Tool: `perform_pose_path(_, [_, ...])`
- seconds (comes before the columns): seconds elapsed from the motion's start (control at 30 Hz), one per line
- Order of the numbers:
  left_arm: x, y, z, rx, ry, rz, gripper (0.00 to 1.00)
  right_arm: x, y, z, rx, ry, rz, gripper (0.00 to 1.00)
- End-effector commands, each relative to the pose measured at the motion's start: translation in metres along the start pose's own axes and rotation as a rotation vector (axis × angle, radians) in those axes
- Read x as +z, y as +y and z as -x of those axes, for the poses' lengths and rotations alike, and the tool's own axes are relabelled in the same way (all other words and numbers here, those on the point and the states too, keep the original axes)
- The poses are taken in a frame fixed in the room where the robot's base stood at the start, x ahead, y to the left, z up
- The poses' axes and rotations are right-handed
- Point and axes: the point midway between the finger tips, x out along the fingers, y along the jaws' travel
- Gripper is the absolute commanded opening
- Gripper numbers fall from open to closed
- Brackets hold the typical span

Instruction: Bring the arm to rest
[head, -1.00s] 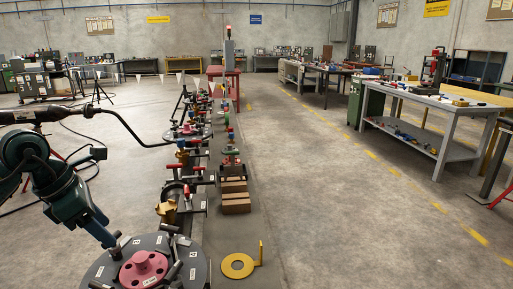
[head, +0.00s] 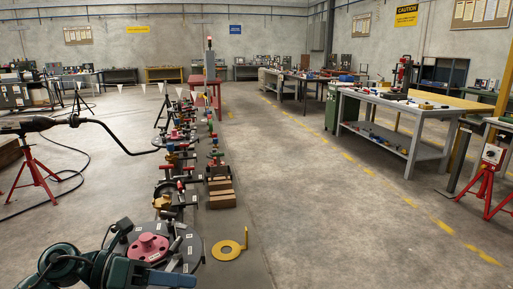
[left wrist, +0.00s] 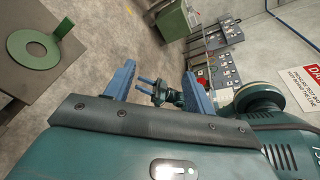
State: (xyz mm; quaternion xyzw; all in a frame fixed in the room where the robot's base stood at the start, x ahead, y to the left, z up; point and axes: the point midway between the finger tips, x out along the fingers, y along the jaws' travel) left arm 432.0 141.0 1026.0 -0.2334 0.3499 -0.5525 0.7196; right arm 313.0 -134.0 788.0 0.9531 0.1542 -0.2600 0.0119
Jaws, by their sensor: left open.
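My left gripper (head: 184,280) is low at the bottom left of the head view, in front of a dark round plate (head: 188,246) bearing a pink flanged piece (head: 148,248). In the left wrist view its two blue fingers (left wrist: 160,88) stand wide apart with nothing held between them. Beyond them a teal arm part with small blue prongs (left wrist: 150,88) shows, perhaps my right gripper; its jaw state is unclear. The right arm is not in the head view.
A yellow ring with an upright tab (head: 229,250) lies right of the plate. A row of valves and fittings (head: 170,172) runs away from me. A grey workbench (head: 410,110) and red stands (head: 487,182) are at right. The middle floor is clear.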

Motion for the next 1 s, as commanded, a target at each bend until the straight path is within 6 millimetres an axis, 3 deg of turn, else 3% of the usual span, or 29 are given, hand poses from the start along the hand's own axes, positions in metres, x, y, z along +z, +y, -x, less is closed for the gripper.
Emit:
perform_pose_path(0.03, [-0.001,-0.013,-0.016,-0.114,-0.127,0.146,0.55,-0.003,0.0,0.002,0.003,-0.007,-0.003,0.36])
perform_pose_path(0.13, [0.004,-0.018,-0.027,-0.293,-0.417,0.494,0.55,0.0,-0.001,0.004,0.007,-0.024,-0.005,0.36])
perform_pose_path(0.27, [-0.011,0.015,-0.02,-0.417,-0.788,1.029,0.55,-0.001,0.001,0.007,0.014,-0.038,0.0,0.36])
perform_pose_path(0.37, [-0.059,0.056,-0.015,-0.428,-1.052,1.487,0.55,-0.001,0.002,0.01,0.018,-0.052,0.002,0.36])
perform_pose_path(0.4, [-0.086,0.07,-0.015,-0.413,-1.141,1.663,0.55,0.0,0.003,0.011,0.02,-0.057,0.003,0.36])
perform_pose_path(0.53, [-0.166,0.091,-0.022,-0.335,-1.33,2.096,0.55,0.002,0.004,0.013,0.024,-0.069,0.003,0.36])
perform_pose_path(0.6, [-0.2,0.092,-0.027,-0.293,-1.388,2.26,0.55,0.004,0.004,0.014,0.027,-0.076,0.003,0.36])
perform_pose_path(0.73, [-0.238,0.09,-0.035,-0.235,-1.441,2.442,0.55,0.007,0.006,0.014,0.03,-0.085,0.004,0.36])
perform_pose_path(0.83, [-0.249,0.088,-0.037,-0.216,-1.455,2.493,0.55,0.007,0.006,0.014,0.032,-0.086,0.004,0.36])
perform_pose_path(1.0, [-0.25,0.088,-0.037,-0.213,-1.456,2.498,0.55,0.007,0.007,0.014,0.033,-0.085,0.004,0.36])
